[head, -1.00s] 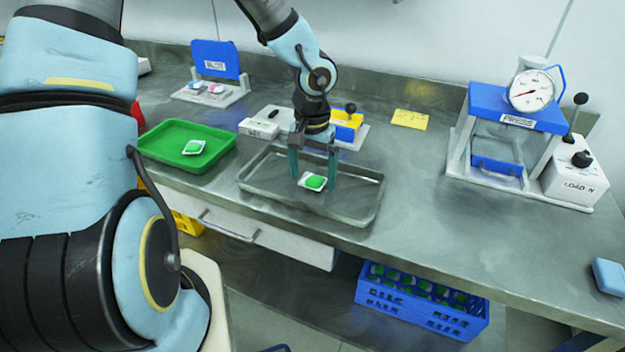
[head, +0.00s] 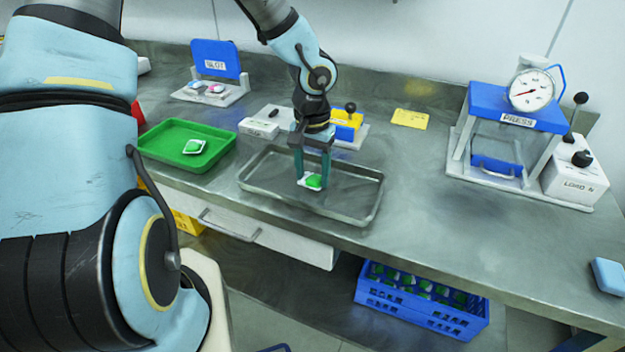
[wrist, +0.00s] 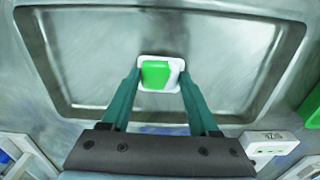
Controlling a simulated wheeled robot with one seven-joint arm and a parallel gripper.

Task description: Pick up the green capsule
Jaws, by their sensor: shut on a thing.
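A green capsule (head: 314,181) with a white rim is in the metal tray (head: 352,212) at the middle of the bench. My gripper (head: 313,183) reaches down into the tray with its two fingers shut on the capsule. In the wrist view the fingertips (wrist: 160,78) press the white rim from both sides, and the green top (wrist: 155,74) faces the camera. I cannot tell whether the capsule touches the tray floor. A second green and white capsule (head: 194,146) lies in the green tray (head: 160,157) to the left.
A press with a dial (head: 518,120) stands at the right. A blue-lidded slot fixture (head: 215,60) is at the back left. A white block (head: 259,128) and a yellow-blue device (head: 346,122) stand behind the metal tray. A blue crate (head: 420,308) of green things is below the bench.

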